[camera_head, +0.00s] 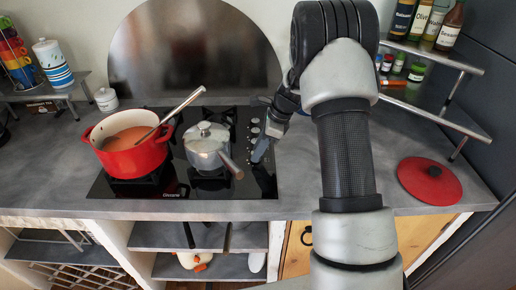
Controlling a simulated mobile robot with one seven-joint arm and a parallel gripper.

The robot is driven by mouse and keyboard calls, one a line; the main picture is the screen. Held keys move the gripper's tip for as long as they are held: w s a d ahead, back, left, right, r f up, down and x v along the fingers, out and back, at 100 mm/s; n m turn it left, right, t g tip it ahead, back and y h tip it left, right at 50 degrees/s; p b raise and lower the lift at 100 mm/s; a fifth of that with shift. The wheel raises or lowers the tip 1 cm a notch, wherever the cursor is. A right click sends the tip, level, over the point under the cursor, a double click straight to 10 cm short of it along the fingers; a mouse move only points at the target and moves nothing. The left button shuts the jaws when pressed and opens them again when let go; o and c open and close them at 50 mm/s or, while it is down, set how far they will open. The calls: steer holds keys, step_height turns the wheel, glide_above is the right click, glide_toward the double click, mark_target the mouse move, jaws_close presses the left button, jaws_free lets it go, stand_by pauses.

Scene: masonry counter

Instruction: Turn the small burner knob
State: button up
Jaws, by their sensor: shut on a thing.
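The black glass cooktop (215,188) is set in the grey counter. A column of small silver burner knobs (255,121) runs along its right side. My arm reaches down from the right, and my gripper (258,157) is at the lower end of this column, beside the silver pot's handle. Its jaws are shut on a knob, which the fingers mostly hide. I cannot tell the knob's angle or read any marking on it.
A red pot (133,165) of orange soup with a ladle stands on the left burner. A lidded silver pot (207,160) stands at the middle, its handle pointing toward my gripper. A red lid (429,180) lies at right below a spice shelf (430,55).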

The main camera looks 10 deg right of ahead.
steer(key=n+g, duration=0.1)
steer(key=n, duration=0.1)
steer(key=n+p, duration=0.1)
steer(key=n, duration=0.1)
steer(key=n+g, duration=0.1)
steer(key=n, duration=0.1)
steer(key=shift+w+g, duration=0.25)
steer(key=shift+g, duration=0.05)
steer(key=n+g, duration=0.1)
steer(key=n, duration=0.2)
steer(key=n+h+p, duration=0.1)
steer(key=n, duration=0.2)
steer(key=shift+w+a+g, duration=0.1)
steer(key=shift+w+g, duration=0.1)
steer(key=shift+g, duration=0.2)
steer(key=n+h, duration=0.1)
steer(key=n, duration=0.2)
steer(key=n+g+h, duration=0.1)
steer(key=n, duration=0.2)
steer(key=shift+a, duration=0.2)
steer(key=n+h, duration=0.2)
steer(key=n, duration=0.3)
steer(key=shift+a+n, duration=0.15)
steer(key=shift+n, duration=0.25)
steer(key=shift+h, duration=0.3)
steer(key=o, duration=1.1)
steer(key=shift+c, duration=0.2)
